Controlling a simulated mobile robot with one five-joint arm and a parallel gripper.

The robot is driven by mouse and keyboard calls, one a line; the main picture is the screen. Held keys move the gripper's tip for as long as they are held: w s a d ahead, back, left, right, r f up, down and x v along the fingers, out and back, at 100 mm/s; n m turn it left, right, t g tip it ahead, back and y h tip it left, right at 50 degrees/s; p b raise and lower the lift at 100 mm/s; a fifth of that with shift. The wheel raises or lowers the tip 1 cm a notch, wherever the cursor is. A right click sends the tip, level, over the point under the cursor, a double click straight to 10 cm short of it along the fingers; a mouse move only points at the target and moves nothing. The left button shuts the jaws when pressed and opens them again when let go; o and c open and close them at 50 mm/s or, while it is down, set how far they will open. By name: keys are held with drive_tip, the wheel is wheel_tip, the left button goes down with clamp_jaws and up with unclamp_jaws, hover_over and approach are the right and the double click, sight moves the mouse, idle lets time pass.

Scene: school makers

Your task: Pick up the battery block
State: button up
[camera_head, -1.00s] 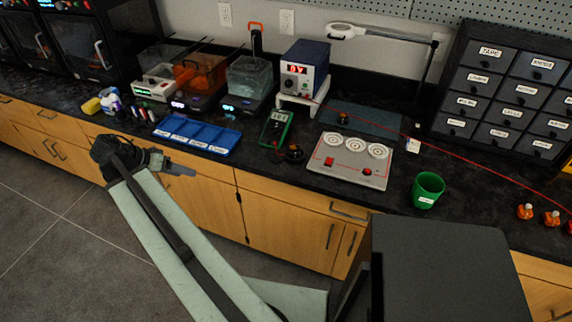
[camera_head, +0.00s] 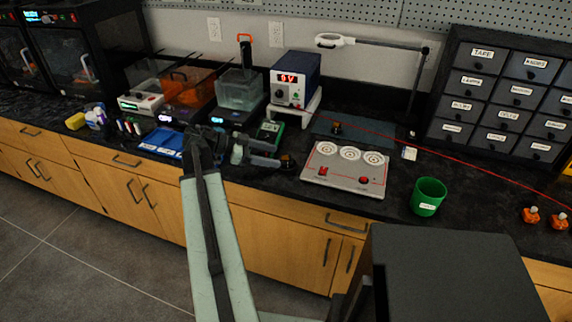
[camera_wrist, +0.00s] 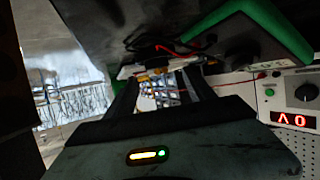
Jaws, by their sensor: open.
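My gripper (camera_head: 272,154) is open and reaches over the counter in front of the green meter, pointing right. In the wrist view its dark fingers (camera_wrist: 160,84) stand apart, with no object clearly held between them. A small pale block (camera_head: 409,154) lies right of the white panel and may be the battery block; its label is too small to read. A small dark piece with a brown top (camera_head: 287,161) is just beyond the fingertips. Whether they touch it cannot be told. The green meter (camera_head: 269,131) is partly hidden by my gripper; it also shows in the wrist view (camera_wrist: 262,25).
The white panel with three dials (camera_head: 343,180) and a green cup (camera_head: 428,196) stand to the right. A power supply (camera_head: 294,80) with a red wire is behind. A blue tray (camera_head: 162,143) is left of my arm. Dark drawers (camera_head: 502,90) stand at back right.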

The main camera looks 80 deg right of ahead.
sight(285, 158)
drive_tip(key=b+x, duration=0.1)
drive_tip(key=x, duration=0.3)
drive_tip(key=shift+s, duration=0.2)
clamp_jaws()
drive_tip(key=shift+r, duration=0.1)
wheel_tip(285, 158, up, 10)
drive_tip(key=p, duration=1)
